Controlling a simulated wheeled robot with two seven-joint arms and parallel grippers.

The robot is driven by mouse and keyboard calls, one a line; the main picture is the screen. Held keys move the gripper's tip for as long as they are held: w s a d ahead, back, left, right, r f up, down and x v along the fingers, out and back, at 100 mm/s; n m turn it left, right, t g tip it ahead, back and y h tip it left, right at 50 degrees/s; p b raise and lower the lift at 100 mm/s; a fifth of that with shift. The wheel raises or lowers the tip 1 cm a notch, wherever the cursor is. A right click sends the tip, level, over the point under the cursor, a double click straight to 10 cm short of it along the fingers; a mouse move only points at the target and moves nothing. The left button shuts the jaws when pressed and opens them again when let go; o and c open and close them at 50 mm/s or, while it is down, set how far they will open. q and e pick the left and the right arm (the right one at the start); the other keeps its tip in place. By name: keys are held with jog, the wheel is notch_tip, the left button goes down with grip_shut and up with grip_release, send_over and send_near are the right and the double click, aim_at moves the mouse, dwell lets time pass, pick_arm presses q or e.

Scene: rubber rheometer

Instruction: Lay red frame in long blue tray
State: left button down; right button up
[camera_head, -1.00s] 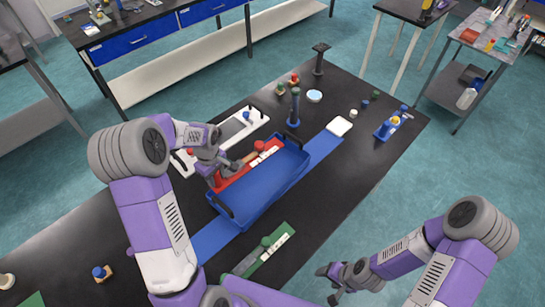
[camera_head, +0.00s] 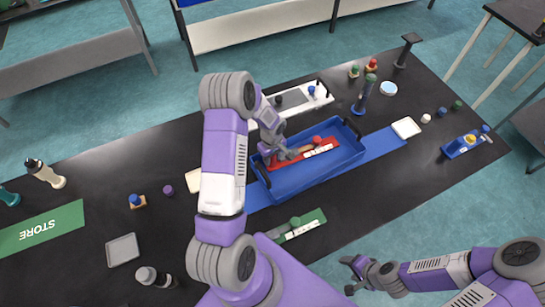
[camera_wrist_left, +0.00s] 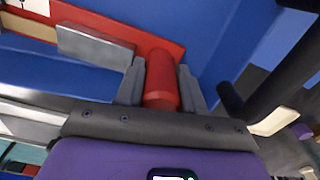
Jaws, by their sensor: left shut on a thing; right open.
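The red frame (camera_head: 322,151) has a pale label strip and a red knob, and is within the outline of the long blue tray (camera_head: 318,181), near its far wall. My left gripper (camera_head: 274,157) is at the frame's left end. In the left wrist view its two fingers are shut on the frame's red cylindrical handle (camera_wrist_left: 161,80), with the red bar (camera_wrist_left: 135,32) beyond and blue tray surface around it. I cannot tell whether the frame touches the tray floor. My right gripper (camera_head: 354,272) is open and empty, off the table's front edge.
A white tray-like fixture (camera_head: 318,103) lies behind the blue tray, and a dark blue post (camera_head: 364,94) stands by its far right corner. A green frame (camera_head: 300,227) lies in front. A blue mat strip (camera_head: 372,147) runs beneath.

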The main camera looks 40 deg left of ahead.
pick_arm(q)
jog(key=shift+f, duration=0.2)
jog(key=c, duration=0.7)
grip_release()
notch_tip(320, 180, up, 12)
jog(key=shift+r, duration=0.2)
